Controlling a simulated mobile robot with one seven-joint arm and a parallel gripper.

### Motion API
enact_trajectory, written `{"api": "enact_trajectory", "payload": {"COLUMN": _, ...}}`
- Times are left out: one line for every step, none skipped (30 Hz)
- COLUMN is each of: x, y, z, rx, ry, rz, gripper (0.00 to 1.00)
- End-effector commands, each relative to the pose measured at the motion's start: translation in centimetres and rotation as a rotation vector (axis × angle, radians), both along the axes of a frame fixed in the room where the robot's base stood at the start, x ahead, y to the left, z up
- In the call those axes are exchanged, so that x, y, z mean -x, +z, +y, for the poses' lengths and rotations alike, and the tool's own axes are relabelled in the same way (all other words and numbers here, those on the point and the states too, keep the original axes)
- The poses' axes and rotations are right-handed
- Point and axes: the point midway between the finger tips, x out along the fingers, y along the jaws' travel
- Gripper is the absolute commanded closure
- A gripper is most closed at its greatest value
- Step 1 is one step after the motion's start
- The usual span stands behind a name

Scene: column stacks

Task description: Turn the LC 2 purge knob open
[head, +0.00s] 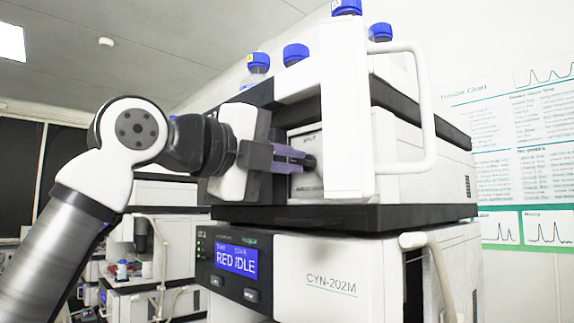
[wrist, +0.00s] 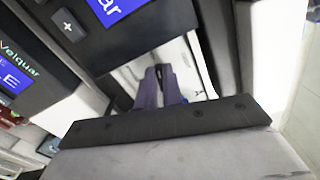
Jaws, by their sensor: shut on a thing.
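No LC 2 label is readable.
A white upright door panel (head: 345,110) with a white handle (head: 432,110) stands just right of the knob. Blue-capped bottles (head: 296,54) stand on top. A wall poster (head: 510,130) hangs at right.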

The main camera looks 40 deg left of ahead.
Motion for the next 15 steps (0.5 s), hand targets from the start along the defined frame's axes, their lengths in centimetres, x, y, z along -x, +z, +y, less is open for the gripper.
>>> {"api": "enact_trajectory", "payload": {"x": 0.02, "y": -0.10, "z": 0.09, "rx": 0.025, "ry": 0.002, "rz": 0.001, "gripper": 1.00}}
{"api": "enact_trajectory", "payload": {"x": 0.01, "y": -0.10, "z": 0.09, "rx": 0.039, "ry": 0.002, "rz": 0.003, "gripper": 1.00}}
{"api": "enact_trajectory", "payload": {"x": 0.00, "y": -0.09, "z": 0.09, "rx": 0.056, "ry": 0.002, "rz": 0.003, "gripper": 1.00}}
{"api": "enact_trajectory", "payload": {"x": 0.01, "y": -0.08, "z": 0.09, "rx": 0.068, "ry": 0.003, "rz": 0.004, "gripper": 1.00}}
{"api": "enact_trajectory", "payload": {"x": 0.01, "y": -0.07, "z": 0.09, "rx": 0.077, "ry": 0.003, "rz": 0.004, "gripper": 1.00}}
{"api": "enact_trajectory", "payload": {"x": 0.02, "y": -0.06, "z": 0.09, "rx": 0.091, "ry": 0.003, "rz": 0.005, "gripper": 1.00}}
{"api": "enact_trajectory", "payload": {"x": 0.02, "y": -0.06, "z": 0.09, "rx": 0.099, "ry": 0.002, "rz": 0.005, "gripper": 1.00}}
{"api": "enact_trajectory", "payload": {"x": 0.03, "y": -0.05, "z": 0.10, "rx": 0.106, "ry": 0.001, "rz": 0.006, "gripper": 1.00}}
{"api": "enact_trajectory", "payload": {"x": 0.03, "y": -0.05, "z": 0.10, "rx": 0.114, "ry": 0.001, "rz": 0.006, "gripper": 1.00}}
{"api": "enact_trajectory", "payload": {"x": 0.04, "y": -0.05, "z": 0.10, "rx": 0.119, "ry": 0.001, "rz": 0.007, "gripper": 1.00}}
{"api": "enact_trajectory", "payload": {"x": 0.04, "y": -0.05, "z": 0.10, "rx": 0.124, "ry": 0.001, "rz": 0.007, "gripper": 1.00}}
{"api": "enact_trajectory", "payload": {"x": 0.04, "y": -0.05, "z": 0.10, "rx": 0.129, "ry": 0.001, "rz": 0.008, "gripper": 1.00}}
{"api": "enact_trajectory", "payload": {"x": 0.04, "y": -0.05, "z": 0.10, "rx": 0.132, "ry": 0.001, "rz": 0.008, "gripper": 1.00}}
{"api": "enact_trajectory", "payload": {"x": 0.03, "y": -0.05, "z": 0.10, "rx": 0.134, "ry": 0.001, "rz": 0.008, "gripper": 1.00}}
{"api": "enact_trajectory", "payload": {"x": 0.03, "y": -0.05, "z": 0.10, "rx": 0.135, "ry": 0.001, "rz": 0.008, "gripper": 1.00}}
